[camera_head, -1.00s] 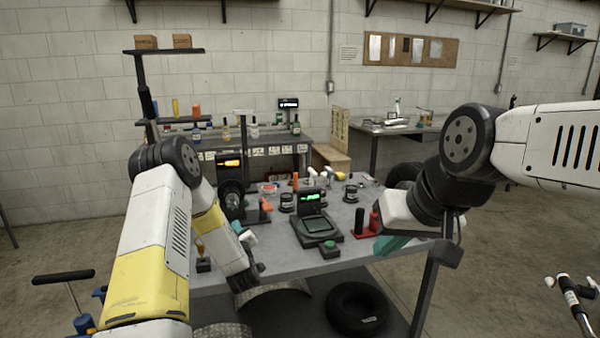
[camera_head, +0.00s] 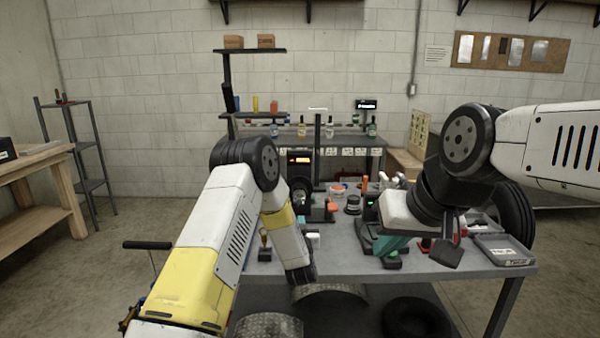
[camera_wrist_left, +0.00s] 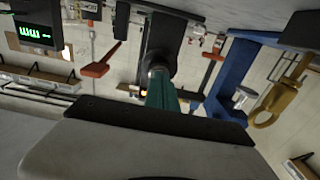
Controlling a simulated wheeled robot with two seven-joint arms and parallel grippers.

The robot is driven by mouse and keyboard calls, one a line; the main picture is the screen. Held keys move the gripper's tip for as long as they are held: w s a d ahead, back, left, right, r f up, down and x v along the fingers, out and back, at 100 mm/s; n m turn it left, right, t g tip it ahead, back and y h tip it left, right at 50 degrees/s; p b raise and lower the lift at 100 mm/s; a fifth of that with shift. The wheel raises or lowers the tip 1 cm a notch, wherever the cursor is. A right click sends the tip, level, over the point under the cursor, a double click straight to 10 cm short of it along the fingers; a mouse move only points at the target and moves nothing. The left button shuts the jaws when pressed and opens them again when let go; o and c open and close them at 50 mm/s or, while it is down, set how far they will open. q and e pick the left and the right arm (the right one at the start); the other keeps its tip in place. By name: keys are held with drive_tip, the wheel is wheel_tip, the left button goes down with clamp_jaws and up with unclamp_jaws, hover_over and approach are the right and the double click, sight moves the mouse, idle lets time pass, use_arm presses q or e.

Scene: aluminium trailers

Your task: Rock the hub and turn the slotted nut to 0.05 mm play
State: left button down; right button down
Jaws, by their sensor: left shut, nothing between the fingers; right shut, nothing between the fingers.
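A dark round hub (camera_head: 300,190) stands on the grey workbench (camera_head: 345,262), beyond my left forearm in the head view. The slotted nut cannot be made out. My left gripper's teal fingers (camera_wrist_left: 161,92) show shut and empty in the left wrist view. They point at a dark shaft-like part (camera_wrist_left: 160,48) with a round end; whether they touch it is unclear. In the head view my left forearm hides most of that gripper.
An orange-lit display (camera_head: 299,159) stands behind the hub. A green-lit device (camera_head: 369,215) is partly behind my right wrist. A grey tray (camera_head: 503,250) lies at the right bench edge. A black tyre (camera_head: 415,320) lies below the bench. Small tools crowd the bench top.

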use_arm(q)
drive_tip(key=w, duration=0.6)
drive_tip(key=shift+w, duration=0.25)
drive_tip(key=shift+r, duration=0.25)
idle(0.6)
drive_tip(key=shift+a, duration=0.2)
drive_tip(key=s, duration=0.6)
drive_tip(key=shift+f, duration=0.45)
